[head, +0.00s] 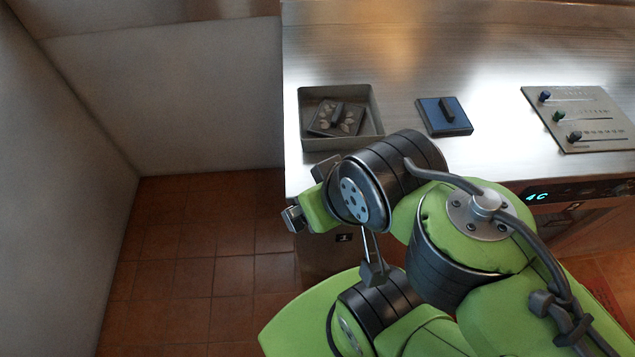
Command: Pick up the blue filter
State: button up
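The blue filter (437,115) is a flat, dark blue square with a black bar handle on top. It lies flat on the steel counter, between the grey bin and the slider panel. My gripper (305,192) is at the left end of my arm, by the counter's front left corner, below and left of the filter and well apart from it. Its fingers are small, dark and partly hidden by my green and black wrist, so I cannot tell whether they are open or shut. Nothing covers the filter.
A grey open bin (376,116) holds a dark filter with a handle (345,118). A panel with several sliders (590,120) lies to the right. The steel counter (450,65) is clear behind the filter. A wall (200,95) and tiled floor are at left.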

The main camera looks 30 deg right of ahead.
aim_at(442, 116)
jog(key=z, duration=1.85)
jog(key=l+u, duration=0.2)
